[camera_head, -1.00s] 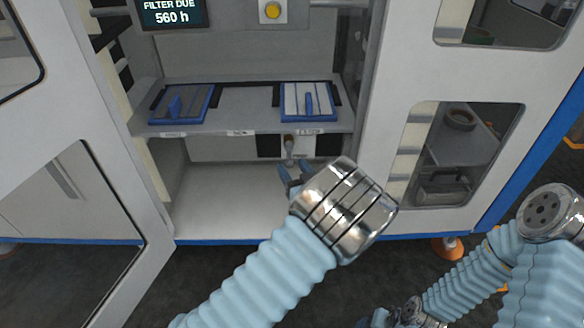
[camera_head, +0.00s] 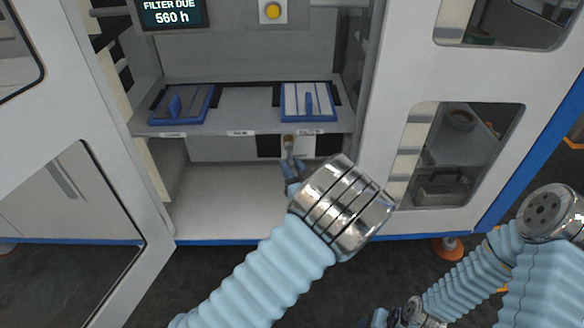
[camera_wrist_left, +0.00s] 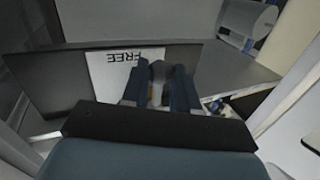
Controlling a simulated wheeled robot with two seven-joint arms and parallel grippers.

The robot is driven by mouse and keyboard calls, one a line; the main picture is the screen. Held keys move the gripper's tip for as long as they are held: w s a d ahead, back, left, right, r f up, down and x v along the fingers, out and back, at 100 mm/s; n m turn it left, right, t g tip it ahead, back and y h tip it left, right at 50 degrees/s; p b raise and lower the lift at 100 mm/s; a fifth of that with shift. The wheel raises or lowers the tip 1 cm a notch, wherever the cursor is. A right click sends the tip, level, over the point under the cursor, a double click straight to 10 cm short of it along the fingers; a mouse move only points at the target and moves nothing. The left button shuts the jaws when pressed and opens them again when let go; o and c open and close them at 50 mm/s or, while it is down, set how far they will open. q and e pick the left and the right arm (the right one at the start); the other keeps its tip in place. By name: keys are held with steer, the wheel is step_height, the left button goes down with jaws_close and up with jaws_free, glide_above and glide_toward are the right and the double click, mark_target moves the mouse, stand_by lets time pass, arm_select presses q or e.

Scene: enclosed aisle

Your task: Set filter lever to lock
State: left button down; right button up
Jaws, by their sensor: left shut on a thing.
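The filter lever (camera_head: 289,147) is a small grey handle with a tan pivot, below the shelf at the right of the open cabinet. My left gripper (camera_head: 294,168) reaches up to it from below, with its blue fingers shut on the lever. In the left wrist view the lever (camera_wrist_left: 157,73) shows between the two blue fingers, in front of a white plate (camera_wrist_left: 112,68) marked "FREE", which appears upside down. The lock marking cannot be made out. My right arm is at the lower right; its gripper cannot be clearly made out.
Two blue-framed filter panels, left (camera_head: 181,104) and right (camera_head: 308,102), lie on the shelf (camera_head: 240,124) above the lever. A display (camera_head: 172,13) reads "FILTER DUE 560 h". Open cabinet doors flank the bay. The lower compartment floor (camera_head: 225,200) is clear.

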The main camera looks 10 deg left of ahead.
arm_select(q)
steer(key=d+n+h, duration=0.1)
steer(key=n, duration=0.1)
steer(key=d+r+n+g+h+b, duration=0.1)
steer(key=n, duration=0.1)
steer(key=w+d+n+h, duration=0.1)
steer(key=n, duration=0.1)
steer(key=shift+d+r, duration=0.15)
steer(key=shift+r, duration=0.2)
steer(key=shift+w+d+r+n+g+h+b, duration=0.15)
steer(key=shift+d+r+n+h+b, duration=0.15)
steer(key=shift+n, duration=0.3)
steer(key=shift+s+d+r+n+g+h+b, duration=0.15)
steer(key=shift+r+n+h+b, duration=0.15)
steer(key=shift+n, duration=0.3)
steer(key=shift+w+d+r+n+h+b, duration=0.1)
steer(key=shift+d+r+n+h+b, duration=0.1)
steer(key=shift+r+n+h+b, duration=0.3)
steer(key=shift+w+d+r+n+h+b, duration=0.1)
steer(key=shift+d+r+n+h+b, duration=0.15)
steer(key=shift+n, duration=0.45)
steer(key=shift+r+n+h+b, duration=1.1)
steer(key=shift+n+b, duration=0.1)
steer(key=shift+n, duration=0.1)
steer(key=shift+r, duration=0.1)
